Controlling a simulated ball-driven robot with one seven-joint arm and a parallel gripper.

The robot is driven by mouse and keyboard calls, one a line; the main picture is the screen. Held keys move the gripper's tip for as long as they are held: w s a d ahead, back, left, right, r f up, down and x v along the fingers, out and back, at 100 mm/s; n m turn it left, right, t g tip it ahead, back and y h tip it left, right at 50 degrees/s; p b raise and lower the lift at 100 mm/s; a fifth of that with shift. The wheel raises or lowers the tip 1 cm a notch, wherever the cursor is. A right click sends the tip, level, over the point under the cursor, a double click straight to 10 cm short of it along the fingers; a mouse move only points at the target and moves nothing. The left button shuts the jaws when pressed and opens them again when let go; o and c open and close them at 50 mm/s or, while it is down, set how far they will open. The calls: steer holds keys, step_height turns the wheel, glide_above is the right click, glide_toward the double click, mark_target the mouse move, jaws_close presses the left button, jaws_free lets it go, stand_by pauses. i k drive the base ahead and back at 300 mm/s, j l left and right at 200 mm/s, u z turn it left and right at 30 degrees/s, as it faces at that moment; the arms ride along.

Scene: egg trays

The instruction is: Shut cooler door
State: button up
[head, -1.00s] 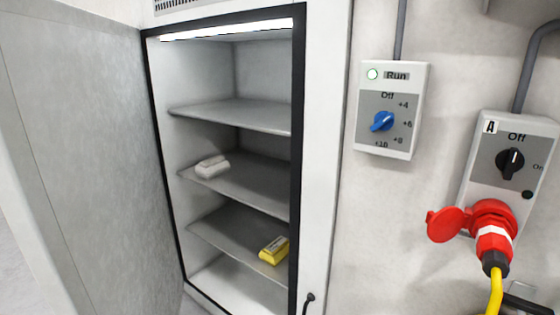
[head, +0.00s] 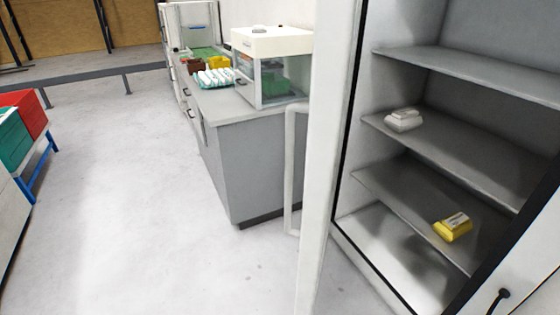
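The cooler door (head: 324,170) stands open and shows nearly edge-on as a tall white panel in the middle of the head view. Its long white bar handle (head: 291,170) is on the panel's left side. The cooler (head: 400,262) is at the right, with its shelves exposed. A white carton (head: 403,121) sits on one shelf and a yellow carton (head: 453,227) on a lower one. My gripper is not in view.
A grey counter (head: 236,165) stands just left of the door, bearing a glass-fronted white box (head: 272,65) and egg trays (head: 215,79). Open floor (head: 150,200) lies at the left. Red and green crates (head: 22,120) are at the far left.

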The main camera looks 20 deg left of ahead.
mark_target(336, 27)
steer(key=j, duration=0.5)
steer(key=i+j+u, duration=0.1)
steer(key=j, duration=0.85)
steer(key=i+j+u, duration=0.3)
steer(key=i+j, duration=0.25)
